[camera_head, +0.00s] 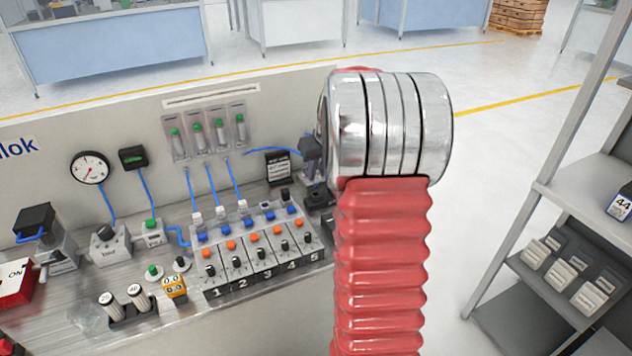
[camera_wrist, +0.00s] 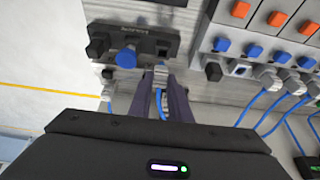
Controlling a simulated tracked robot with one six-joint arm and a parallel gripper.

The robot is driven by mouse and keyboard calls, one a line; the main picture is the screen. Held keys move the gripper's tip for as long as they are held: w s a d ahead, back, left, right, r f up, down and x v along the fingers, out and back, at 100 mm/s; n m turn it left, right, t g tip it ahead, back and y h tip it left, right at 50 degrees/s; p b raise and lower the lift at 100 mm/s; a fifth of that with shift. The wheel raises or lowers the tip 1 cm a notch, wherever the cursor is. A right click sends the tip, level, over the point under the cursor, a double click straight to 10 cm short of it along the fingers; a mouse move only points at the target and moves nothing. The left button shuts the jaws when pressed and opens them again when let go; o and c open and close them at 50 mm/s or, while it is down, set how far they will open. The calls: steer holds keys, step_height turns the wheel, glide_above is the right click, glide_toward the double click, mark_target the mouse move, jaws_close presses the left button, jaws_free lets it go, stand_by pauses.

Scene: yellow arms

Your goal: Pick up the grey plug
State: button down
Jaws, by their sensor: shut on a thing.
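A grey plug (camera_wrist: 161,76) with a blue cable sits between the two dark fingers of my gripper (camera_wrist: 162,88) in the wrist view. The fingers are shut on it. In the picture, its front end lies just below a dark block with a blue knob (camera_wrist: 126,57); I cannot tell whether it touches anything. In the head view my gripper (camera_head: 312,152) is at the right end of the bench, partly hidden by my arm, and the plug cannot be made out there. A blue cable (camera_head: 280,151) runs to the gripper from the left.
Several other grey plugs (camera_wrist: 266,76) with blue cables sit in a row of sockets beside an open socket (camera_wrist: 239,68). The numbered switch panel (camera_head: 262,262) is left of my arm. A gauge (camera_head: 90,167) is on the back panel. A shelf rack (camera_head: 545,185) stands at right.

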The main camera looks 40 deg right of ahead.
mark_target(317, 173)
step_height(317, 173, up, 5)
steer(key=shift+r, duration=0.1)
stand_by(0.9)
